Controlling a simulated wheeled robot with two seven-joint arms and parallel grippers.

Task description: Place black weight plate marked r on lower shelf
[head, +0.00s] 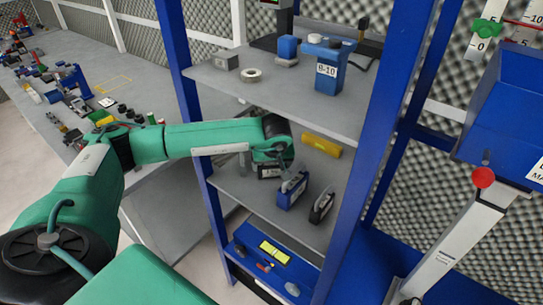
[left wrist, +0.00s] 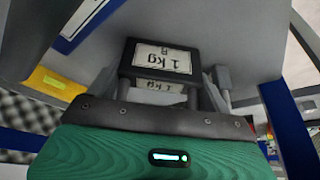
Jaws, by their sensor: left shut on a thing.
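The black weight plate (left wrist: 162,58) has a white label reading 1 kg with an R, upside down in the left wrist view. My left gripper (left wrist: 163,82) is shut on it, with a finger on each side. In the head view my left arm reaches into the blue-posted rack, and the black plate (head: 268,171) shows partly under the wrist, at the shelf below the top one (head: 240,192). I cannot tell whether it touches that shelf. The wrist hides most of the left fingers there. My right gripper is not in view.
A blue weight (head: 292,191) and another black one (head: 321,206) stand just right of the held plate. A yellow block (head: 321,144) lies behind them. The top shelf (head: 290,105) is close above my wrist. Blue rack posts (head: 357,170) flank the opening.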

